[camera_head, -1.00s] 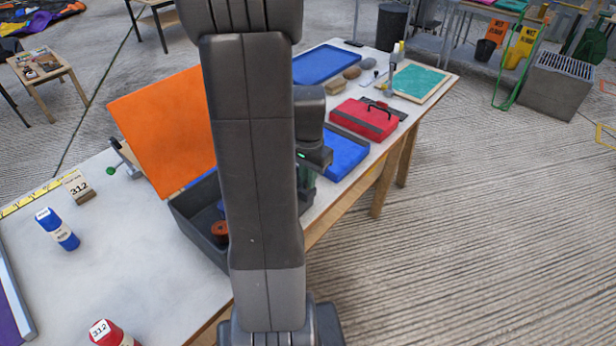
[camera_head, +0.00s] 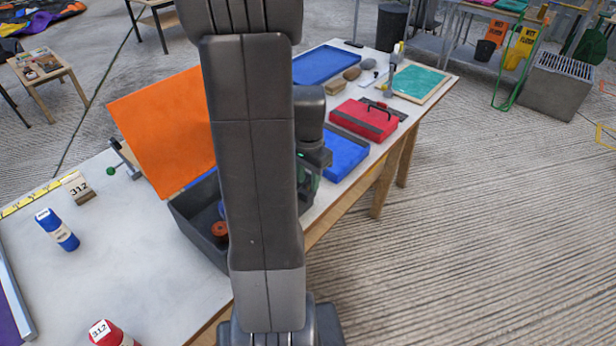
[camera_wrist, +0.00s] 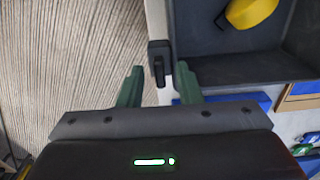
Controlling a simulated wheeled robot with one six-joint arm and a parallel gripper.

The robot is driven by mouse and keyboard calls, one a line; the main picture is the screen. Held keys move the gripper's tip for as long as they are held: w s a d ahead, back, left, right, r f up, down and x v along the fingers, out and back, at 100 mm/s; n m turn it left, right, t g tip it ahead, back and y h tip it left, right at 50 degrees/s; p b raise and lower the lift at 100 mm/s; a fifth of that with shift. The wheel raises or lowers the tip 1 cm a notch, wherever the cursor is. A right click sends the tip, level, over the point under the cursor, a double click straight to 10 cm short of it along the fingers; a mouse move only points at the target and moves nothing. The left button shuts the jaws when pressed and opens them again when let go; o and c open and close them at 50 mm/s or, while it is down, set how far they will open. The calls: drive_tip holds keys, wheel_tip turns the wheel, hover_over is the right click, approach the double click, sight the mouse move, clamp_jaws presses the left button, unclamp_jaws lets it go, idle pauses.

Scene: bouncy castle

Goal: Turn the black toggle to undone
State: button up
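The black toggle (camera_wrist: 159,60) shows in the wrist view, upright in the picture on the outer side of a dark grey box (camera_wrist: 228,72). My gripper (camera_wrist: 160,69) is open, with one green finger on each side of the toggle. Narrow gaps seem to show between the fingers and the toggle; I cannot tell whether they touch. In the head view my arm hides the toggle and most of my gripper. The grey box (camera_head: 196,236) partly shows left of my arm, below an orange panel (camera_head: 160,130).
A yellow thing (camera_wrist: 250,12) lies in the box. Blue trays (camera_head: 345,155) (camera_head: 325,66) and a red toolbox (camera_head: 364,122) stand on the table to the right. The floor beside the table is clear.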

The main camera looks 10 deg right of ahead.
sight(308, 181)
wheel_tip(308, 181, up, 14)
idle(0.6)
drive_tip(key=shift+f, duration=0.15)
wheel_tip(308, 181, down, 14)
drive_tip(key=shift+r, duration=0.1)
idle(0.5)
